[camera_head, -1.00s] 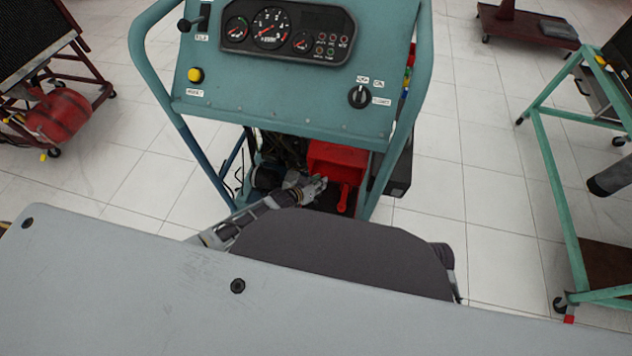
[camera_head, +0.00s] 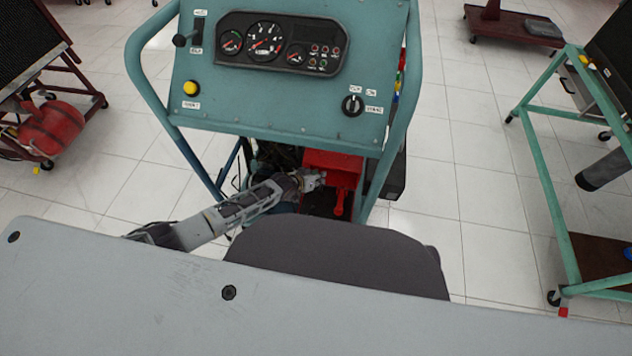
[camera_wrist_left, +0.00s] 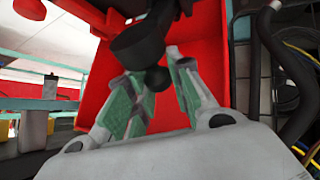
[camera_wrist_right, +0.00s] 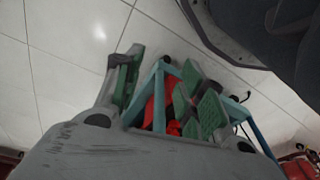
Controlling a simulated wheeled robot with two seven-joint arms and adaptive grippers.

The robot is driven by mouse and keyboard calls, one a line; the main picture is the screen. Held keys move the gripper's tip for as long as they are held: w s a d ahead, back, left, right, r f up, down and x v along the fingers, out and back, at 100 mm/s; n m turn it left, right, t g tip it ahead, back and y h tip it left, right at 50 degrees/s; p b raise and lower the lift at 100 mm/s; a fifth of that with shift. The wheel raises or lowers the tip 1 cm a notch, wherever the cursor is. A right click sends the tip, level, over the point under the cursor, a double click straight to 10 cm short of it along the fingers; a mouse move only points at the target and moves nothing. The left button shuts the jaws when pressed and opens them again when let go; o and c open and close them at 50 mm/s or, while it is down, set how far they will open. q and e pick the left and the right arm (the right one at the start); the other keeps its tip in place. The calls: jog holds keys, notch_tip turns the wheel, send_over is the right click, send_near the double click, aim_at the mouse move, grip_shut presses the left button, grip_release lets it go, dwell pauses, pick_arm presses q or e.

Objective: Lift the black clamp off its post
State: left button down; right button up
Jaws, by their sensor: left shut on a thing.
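The black clamp (camera_wrist_left: 140,45) shows in the left wrist view as a dark rounded part in front of a red surface. A small black knob (camera_wrist_left: 157,78) sits just below it, between the fingers. My left gripper (camera_wrist_left: 156,68) is closed on this black part; the exact contact is hard to see. In the head view my left gripper (camera_head: 316,180) is at the red box under the teal console, and the clamp is too small to make out. The post cannot be told apart. My right gripper (camera_wrist_right: 162,88) has its fingers spread and nothing between them.
The teal console (camera_head: 280,105) and its side tubes frame the space around my left arm. The red box (camera_head: 332,162) is close to the gripper. A dark hose (camera_wrist_left: 285,75) runs at the right in the left wrist view. A green-framed stand (camera_head: 545,170) is at the right.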

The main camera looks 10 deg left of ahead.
pick_arm(q)
jog(key=shift+w+a, duration=0.1)
jog(key=shift+w, duration=0.5)
pick_arm(e)
jog(key=shift+w+a+r, duration=0.1)
jog(key=shift+w+r, duration=0.15)
jog(key=shift+r, duration=0.35)
pick_arm(q)
jog(key=c, duration=1.3)
grip_release()
pick_arm(e)
jog(key=shift+f, duration=0.15)
pick_arm(q)
jog(key=shift+s, duration=0.15)
jog(key=shift+v, duration=5.85)
jog(key=shift+a, duration=0.1)
